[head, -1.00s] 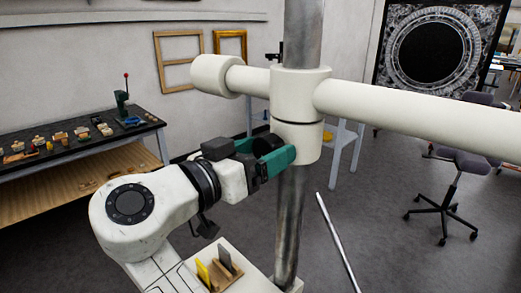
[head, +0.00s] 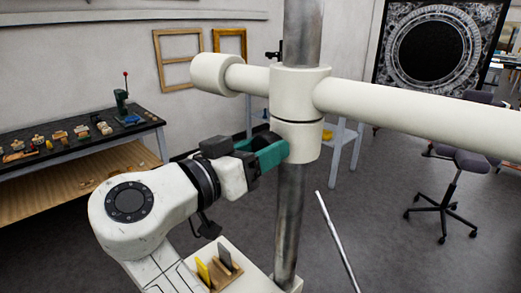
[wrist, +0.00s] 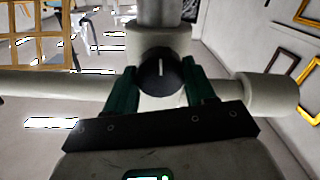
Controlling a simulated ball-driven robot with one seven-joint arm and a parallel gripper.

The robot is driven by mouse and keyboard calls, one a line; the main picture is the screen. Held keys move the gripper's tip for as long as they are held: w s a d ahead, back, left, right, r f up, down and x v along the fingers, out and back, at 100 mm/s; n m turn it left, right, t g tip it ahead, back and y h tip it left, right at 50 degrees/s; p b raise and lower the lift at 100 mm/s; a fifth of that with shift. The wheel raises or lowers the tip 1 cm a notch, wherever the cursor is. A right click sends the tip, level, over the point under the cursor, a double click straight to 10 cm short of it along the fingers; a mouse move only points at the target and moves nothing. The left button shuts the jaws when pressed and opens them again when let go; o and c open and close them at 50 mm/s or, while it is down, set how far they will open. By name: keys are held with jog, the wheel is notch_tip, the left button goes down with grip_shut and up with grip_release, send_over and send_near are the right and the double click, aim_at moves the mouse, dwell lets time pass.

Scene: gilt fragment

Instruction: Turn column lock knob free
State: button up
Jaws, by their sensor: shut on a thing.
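The lock knob (wrist: 160,72) is round and black with a white line that stands upright in the wrist view. It sits on the cream collar (head: 296,138) around the metal column (head: 289,215). My gripper (head: 270,152) reaches the collar from the left in the head view. Its green fingers lie on both sides of the knob in the wrist view (wrist: 160,85), shut on it. In the head view the near finger hides most of the knob. Whether the knob is loose cannot be seen.
A cream crossbar (head: 420,112) runs through the collar to the right, with a rounded end at left. A thin metal rod (head: 336,240) slants right of the column. A workbench (head: 70,150) with small items stands left. A chair (head: 455,190) is right.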

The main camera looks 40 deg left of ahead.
jog(key=n+p, duration=0.2)
jog(key=n, duration=0.5)
jog(key=shift+a+r+n, duration=0.1)
jog(key=shift+r+n, duration=0.05)
jog(key=shift+n, duration=0.15)
jog(key=n+p, duration=0.1)
jog(key=n, duration=0.2)
jog(key=shift+g, duration=0.3)
jog(key=shift+a+n+p, duration=0.1)
jog(key=shift+n+p, duration=0.2)
jog(key=shift+n, duration=1.3)
jog(key=shift+s, duration=0.1)
jog(key=o, duration=1)
jog(key=shift+h, duration=0.3)
jog(key=shift+o, duration=0.2)
